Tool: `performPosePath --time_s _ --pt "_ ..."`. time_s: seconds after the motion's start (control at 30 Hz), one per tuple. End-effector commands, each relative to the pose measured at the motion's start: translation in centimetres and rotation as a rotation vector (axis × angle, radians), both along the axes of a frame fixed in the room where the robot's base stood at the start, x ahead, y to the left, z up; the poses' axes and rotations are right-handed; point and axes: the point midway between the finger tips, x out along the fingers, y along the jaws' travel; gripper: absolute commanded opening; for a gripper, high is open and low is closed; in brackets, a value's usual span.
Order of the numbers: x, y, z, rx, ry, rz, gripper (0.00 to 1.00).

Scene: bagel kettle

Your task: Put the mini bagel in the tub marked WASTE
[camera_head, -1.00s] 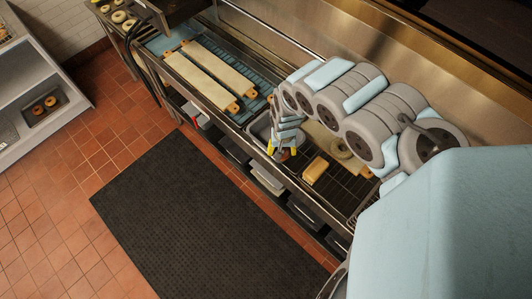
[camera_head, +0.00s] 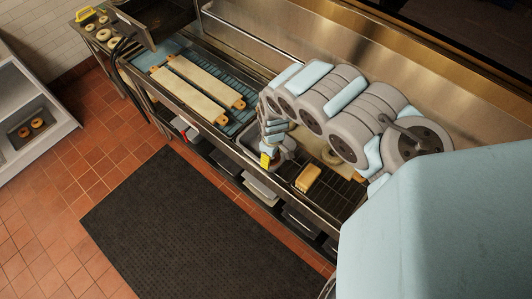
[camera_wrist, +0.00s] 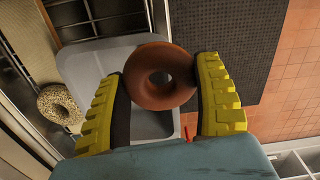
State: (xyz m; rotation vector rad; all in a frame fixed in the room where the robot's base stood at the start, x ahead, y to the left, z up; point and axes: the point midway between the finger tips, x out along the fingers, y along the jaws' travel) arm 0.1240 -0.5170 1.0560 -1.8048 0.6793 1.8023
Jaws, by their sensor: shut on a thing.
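My gripper (camera_wrist: 163,95) has yellow ribbed fingers and is shut on a brown, smooth mini bagel (camera_wrist: 143,92), held between the fingertips. In the wrist view a grey tub (camera_wrist: 88,62) lies behind and below the bagel, which overlaps it in the picture. No WASTE marking is readable on it. In the head view my gripper (camera_head: 267,160) is at the front edge of the counter, by a grey tub (camera_head: 243,153). The bagel is not clear in that view, and its height above the tub cannot be told.
A seeded bagel (camera_wrist: 60,104) lies left of the tub in the wrist view. Two long boards (camera_head: 205,80) lie on the counter to the left. Several containers stand on the shelf below. A black mat (camera_head: 180,225) covers the floor.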

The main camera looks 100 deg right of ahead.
Motion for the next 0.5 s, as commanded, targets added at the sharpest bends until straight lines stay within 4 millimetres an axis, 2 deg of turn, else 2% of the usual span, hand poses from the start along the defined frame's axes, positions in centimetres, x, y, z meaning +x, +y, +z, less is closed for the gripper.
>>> performPosePath --time_s 0.2,0.5 --pt "0.14 -0.30 0.03 0.000 -0.001 0.188 0.32" --pt "0.48 -1.09 -0.36 -0.002 -0.001 0.258 0.32"
